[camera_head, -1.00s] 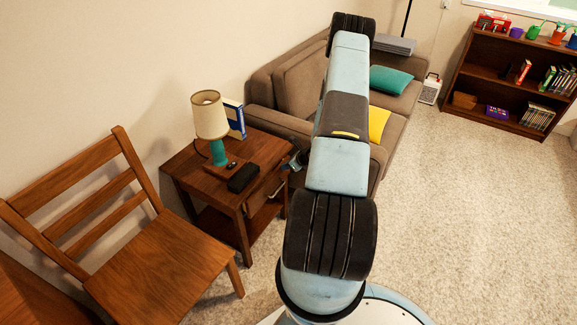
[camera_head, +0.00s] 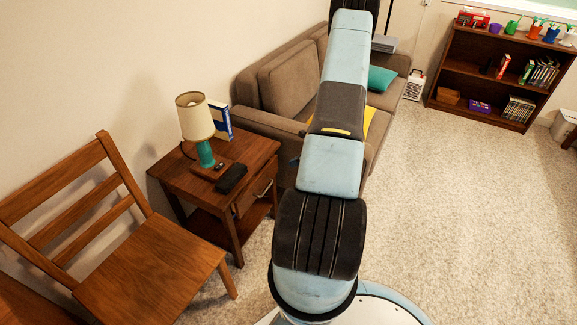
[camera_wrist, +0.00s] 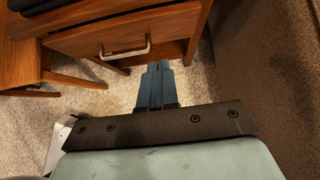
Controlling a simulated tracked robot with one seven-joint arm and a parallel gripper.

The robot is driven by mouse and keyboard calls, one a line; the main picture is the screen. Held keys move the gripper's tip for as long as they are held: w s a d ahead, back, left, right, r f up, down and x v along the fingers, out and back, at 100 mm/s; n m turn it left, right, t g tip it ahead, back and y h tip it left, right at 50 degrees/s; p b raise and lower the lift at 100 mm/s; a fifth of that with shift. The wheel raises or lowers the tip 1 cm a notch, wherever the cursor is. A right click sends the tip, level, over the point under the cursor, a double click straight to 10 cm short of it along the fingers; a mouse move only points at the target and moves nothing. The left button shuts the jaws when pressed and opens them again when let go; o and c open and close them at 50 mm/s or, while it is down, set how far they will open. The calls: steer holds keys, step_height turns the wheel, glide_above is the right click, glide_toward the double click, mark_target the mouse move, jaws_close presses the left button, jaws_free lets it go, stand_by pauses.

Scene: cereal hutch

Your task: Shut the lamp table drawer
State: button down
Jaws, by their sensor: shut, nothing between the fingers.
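The lamp table (camera_head: 165,172) is dark brown wood and stands between the chair and the sofa. Its drawer (camera_head: 246,197) has a pale bar handle (camera_head: 264,188) and faces right. The wrist view shows the drawer front (camera_wrist: 90,40) and its handle (camera_wrist: 125,51) close up. I cannot tell how far the drawer stands out. My gripper (camera_wrist: 157,67) is shut and empty. In the wrist view its fingertips appear just right of and below the handle, near the drawer front's lower right; contact is not clear. In the head view my arm hides most of the gripper.
A lamp (camera_head: 197,125), a blue book (camera_head: 221,120) and a black case (camera_head: 231,178) stand on the table. A wooden chair (camera_head: 150,265) is at left. The sofa (camera_head: 290,80) is close behind the table. Carpet (camera_head: 440,200) is clear at right.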

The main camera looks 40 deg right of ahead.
steer(key=c, duration=1.8)
jaws_free()
steer(key=shift+s+d+r, duration=0.1)
steer(key=shift+s+r, duration=0.1)
steer(key=shift+r, duration=0.05)
steer(key=shift+o, duration=0.6)
steer(key=shift+s, duration=0.1)
steer(key=o, duration=0.5)
steer(key=a+n+g, duration=0.1)
steer(key=a, duration=0.1)
steer(key=a+n+g+y, duration=0.1)
steer(key=a, duration=0.1)
steer(key=s+a+n, duration=0.1)
steer(key=a, duration=0.1)
steer(key=shift+n+g, duration=0.4)
steer(key=shift+c, duration=0.2)
steer(key=shift+o, duration=0.3)
steer(key=a+n+g, duration=0.1)
steer(key=s+a+n+g, duration=0.1)
steer(key=a+n, duration=0.1)
steer(key=a+n+g, duration=0.1)
steer(key=n, duration=0.1)
steer(key=shift+s+a, duration=0.15)
steer(key=shift+s, duration=0.2)
steer(key=n+h, duration=0.4)
steer(key=n, duration=0.5)
glide_toward(263, 193)
steer(key=x, duration=0.8)
steer(key=shift+w, duration=0.1)
jaws_close()
